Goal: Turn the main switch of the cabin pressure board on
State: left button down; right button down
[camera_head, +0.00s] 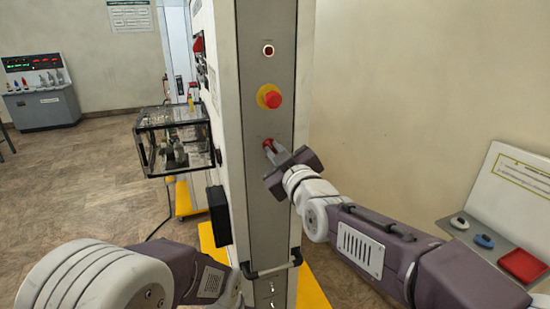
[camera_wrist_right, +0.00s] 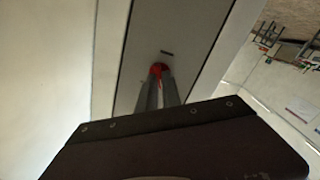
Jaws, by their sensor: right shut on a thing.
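The board is a tall narrow grey panel (camera_head: 262,205) on the end of a white cabinet. A small red switch knob (camera_head: 268,143) sits on it below the emergency stop. My right gripper (camera_head: 272,148) is at this knob, with its fingers shut on it. In the right wrist view the red knob (camera_wrist_right: 157,70) shows between the two fingertips (camera_wrist_right: 158,78), partly hidden by them. A small dark mark is on the panel just above the knob. The knob's turned position cannot be told. My left arm shows at the lower left; its gripper is not visible.
A red emergency stop button (camera_head: 272,99) on a yellow ring and a small round red indicator (camera_head: 268,50) are above the knob. A clear-walled box (camera_head: 172,140) juts out left. A side table with a red tray (camera_head: 523,265) stands right.

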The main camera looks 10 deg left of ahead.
jog(key=m+b, duration=0.2)
jog(key=m, duration=0.2)
jog(key=shift+f+m+b, duration=0.15)
jog(key=shift+m+b, duration=0.15)
jog(key=shift+b, duration=0.1)
jog(key=m+b, duration=0.2)
jog(key=m, duration=0.2)
jog(key=shift+d+m, duration=0.1)
jog(key=shift+m, duration=0.2)
jog(key=m, duration=0.3)
jog(key=shift+w+b, duration=0.1)
jog(key=shift+b, duration=0.3)
jog(key=shift+m, duration=1.5)
jog(key=c, duration=1.5)
grip_release()
